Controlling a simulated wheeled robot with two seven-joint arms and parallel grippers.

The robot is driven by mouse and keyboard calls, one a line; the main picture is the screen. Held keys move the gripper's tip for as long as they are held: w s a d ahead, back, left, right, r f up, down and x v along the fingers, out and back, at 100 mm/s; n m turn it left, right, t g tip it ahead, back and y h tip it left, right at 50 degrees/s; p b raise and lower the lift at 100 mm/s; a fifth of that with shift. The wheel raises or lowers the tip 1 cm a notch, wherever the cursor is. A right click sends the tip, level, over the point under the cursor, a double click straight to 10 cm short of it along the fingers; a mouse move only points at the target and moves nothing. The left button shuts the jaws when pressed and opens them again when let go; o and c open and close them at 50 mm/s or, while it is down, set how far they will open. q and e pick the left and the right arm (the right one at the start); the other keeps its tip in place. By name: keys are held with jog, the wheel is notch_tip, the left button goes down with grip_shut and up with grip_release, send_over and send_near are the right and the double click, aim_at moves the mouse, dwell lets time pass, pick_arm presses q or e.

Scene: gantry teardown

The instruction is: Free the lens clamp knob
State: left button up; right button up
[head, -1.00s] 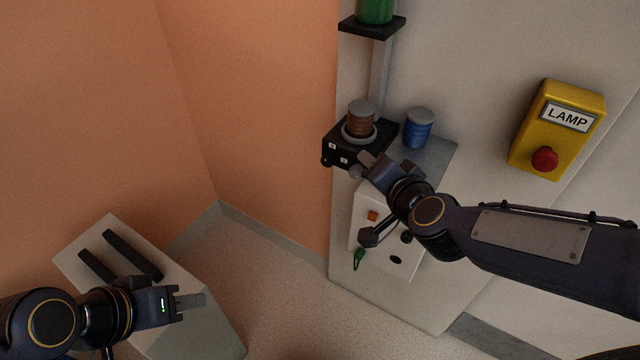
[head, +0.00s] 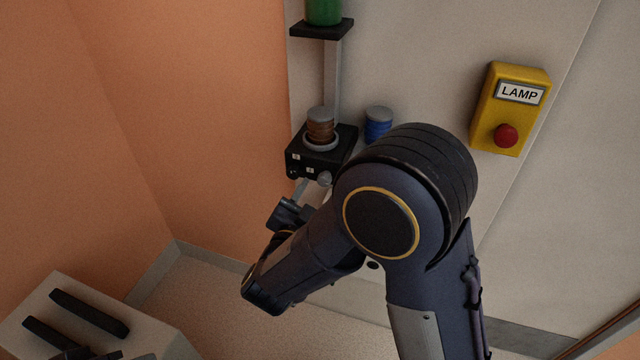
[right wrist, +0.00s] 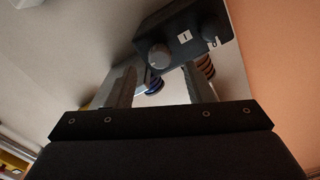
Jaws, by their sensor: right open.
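A black block (head: 335,148) is on the wall mount in the head view, with a round grey knob (head: 323,179) on its front, which I take as the lens clamp knob. My right gripper (head: 311,192) is open just below the block. In the right wrist view the knob (right wrist: 159,57) shows beyond and between the two spread fingers (right wrist: 159,88), with nothing held. I cannot tell whether a finger touches it. Another small knob (right wrist: 211,29) sits on the same block face. My left gripper is barely in view at the lower left edge; its jaws are unclear.
A brown ringed cylinder (head: 320,130) stands on the block, and a blue one (head: 378,126) beside it. A green cylinder (head: 323,11) is on the shelf above. A yellow LAMP box (head: 511,108) with a red button is at right. A pale stand (head: 60,287) with dark bars is lower left.

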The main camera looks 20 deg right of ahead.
aim_at(323, 182)
jog(key=shift+x, duration=2)
jog(key=c, duration=1)
